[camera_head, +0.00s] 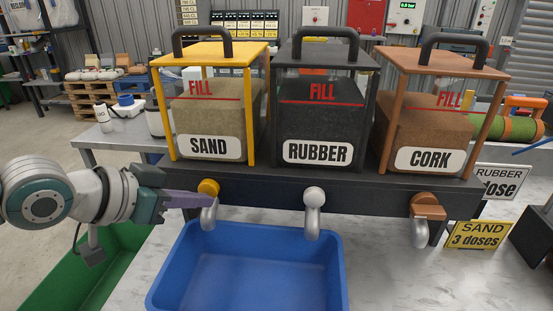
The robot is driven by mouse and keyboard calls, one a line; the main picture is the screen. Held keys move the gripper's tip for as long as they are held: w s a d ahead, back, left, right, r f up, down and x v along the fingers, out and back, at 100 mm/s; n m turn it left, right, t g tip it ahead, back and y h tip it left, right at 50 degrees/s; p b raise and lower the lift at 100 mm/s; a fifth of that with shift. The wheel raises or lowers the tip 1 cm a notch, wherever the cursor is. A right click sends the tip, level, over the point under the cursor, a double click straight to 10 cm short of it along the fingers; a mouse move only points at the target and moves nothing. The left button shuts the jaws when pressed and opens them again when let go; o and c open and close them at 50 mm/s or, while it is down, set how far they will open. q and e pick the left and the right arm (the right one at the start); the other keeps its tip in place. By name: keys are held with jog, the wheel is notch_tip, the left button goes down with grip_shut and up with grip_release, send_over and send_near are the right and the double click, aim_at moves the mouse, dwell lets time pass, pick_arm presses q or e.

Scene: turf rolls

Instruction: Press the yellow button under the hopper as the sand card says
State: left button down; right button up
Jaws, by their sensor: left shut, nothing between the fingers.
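The sand hopper (212,120) has a yellow frame, a black handle and a SAND label. The round yellow button (208,187) sits on the dark beam below it, above a silver spout (208,216). My left gripper (222,201) comes in from the left with its purple fingers shut and empty. Its tips are at the lower edge of the yellow button, in front of the spout top; I cannot tell whether they touch. The yellow sand card (479,235) at the right reads "SAND 3 doses". My right gripper is not in view.
Rubber (319,110) and cork (436,115) hoppers stand to the right, with a silver knob (314,197) and a brown fitting (428,211) below. A blue tray (337,275) sits under the spouts, with no sand visible. A white RUBBER card (503,181) is partly hidden.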

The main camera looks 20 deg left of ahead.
pick_arm(q)
jog(key=shift+w+a+b, duration=0.15)
jog(key=shift+w+b, duration=0.4)
jog(key=shift+b, duration=0.1)
dwell(0.8)
dwell(0.6)
jog(key=shift+s+d+p, duration=0.25)
jog(key=shift+s+p, duration=0.7)
jog(key=shift+p, duration=0.25)
jog(key=s+p, duration=0.2)
jog(key=s+d+p, duration=0.1)
jog(key=s+p, duration=0.1)
jog(key=shift+s+d+p, duration=0.1)
jog(key=shift+s+p, duration=0.2)
jog(key=shift+s, duration=0.1)
